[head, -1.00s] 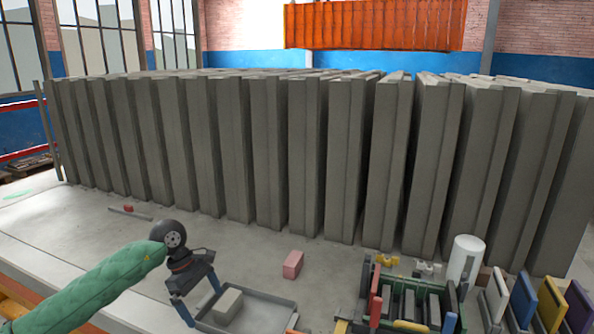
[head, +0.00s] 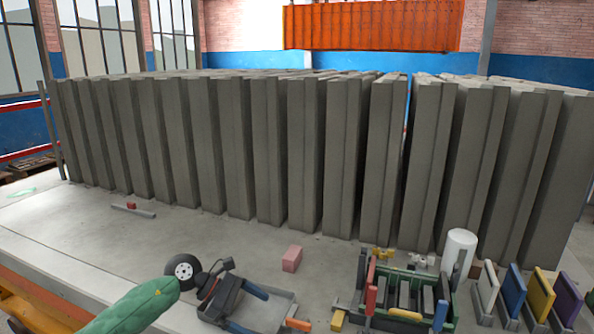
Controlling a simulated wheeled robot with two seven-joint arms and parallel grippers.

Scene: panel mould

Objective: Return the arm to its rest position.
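My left arm, in a green quilted sleeve (head: 135,308), comes in from the lower left of the head view. Its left gripper (head: 256,313) is low over the grey tray (head: 285,309), its two blue fingers apart, pointing right and down. I see nothing held between them. The gripper covers part of the tray, and the grey block seen there earlier does not show now. I cannot tell whether the gripper touches the tray. My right arm and gripper are not in view.
A row of tall grey concrete panels (head: 305,150) stands across the back. A pink block (head: 292,258), a green-framed rack (head: 405,285), a white cylinder (head: 459,250) and coloured upright plates (head: 540,293) are to the right. A bar (head: 134,211) lies at left.

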